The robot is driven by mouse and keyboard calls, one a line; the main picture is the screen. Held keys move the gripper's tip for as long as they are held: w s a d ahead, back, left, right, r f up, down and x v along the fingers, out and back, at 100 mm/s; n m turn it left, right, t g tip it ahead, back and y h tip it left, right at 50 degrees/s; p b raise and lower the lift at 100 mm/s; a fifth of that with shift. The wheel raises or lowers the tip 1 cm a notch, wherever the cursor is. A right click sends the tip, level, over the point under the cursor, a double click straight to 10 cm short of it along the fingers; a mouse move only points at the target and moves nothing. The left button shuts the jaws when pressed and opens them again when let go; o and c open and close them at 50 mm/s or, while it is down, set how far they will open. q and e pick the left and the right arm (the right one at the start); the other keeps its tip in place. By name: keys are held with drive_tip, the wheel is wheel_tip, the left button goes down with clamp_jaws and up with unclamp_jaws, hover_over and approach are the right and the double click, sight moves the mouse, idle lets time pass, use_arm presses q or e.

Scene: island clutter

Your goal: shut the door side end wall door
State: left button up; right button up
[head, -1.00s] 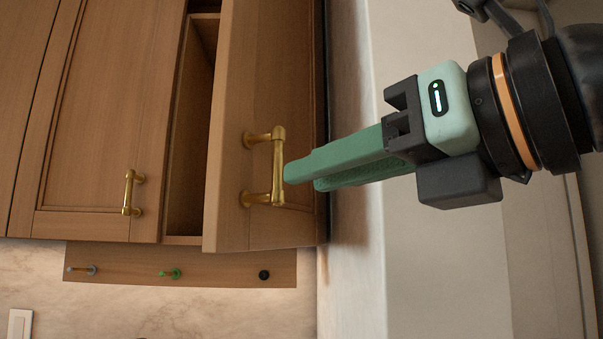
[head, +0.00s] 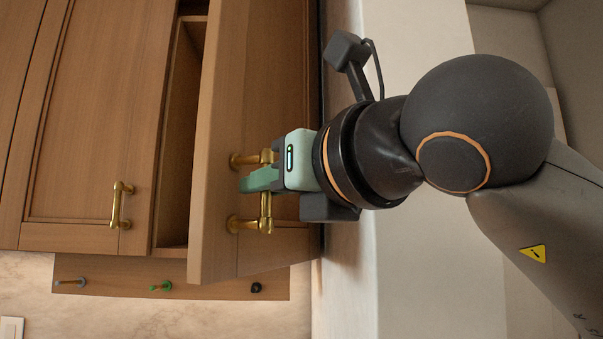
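The wooden cabinet door (head: 218,120) at the right end of the wall cabinet stands partly open, its edge swung out toward me. A dark gap and a bare cabinet interior (head: 178,150) show to its left. The door carries a brass bar handle (head: 265,212). My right gripper (head: 250,180) reaches in from the right, its green fingers at the handle, between its two posts. The fingers overlap in this view and the handle bar is partly hidden by the gripper, so whether they grip it is unclear. My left gripper is not in view.
A neighbouring shut door (head: 95,120) with its own brass handle (head: 120,205) is on the left. Below hangs a wooden rail (head: 215,282) with small pegs. A pale wall (head: 345,270) stands close to the right of the open door.

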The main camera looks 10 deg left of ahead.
drive_tip(key=shift+w+a, duration=0.3)
drive_tip(key=shift+c, duration=0.2)
clamp_jaws()
idle(1.1)
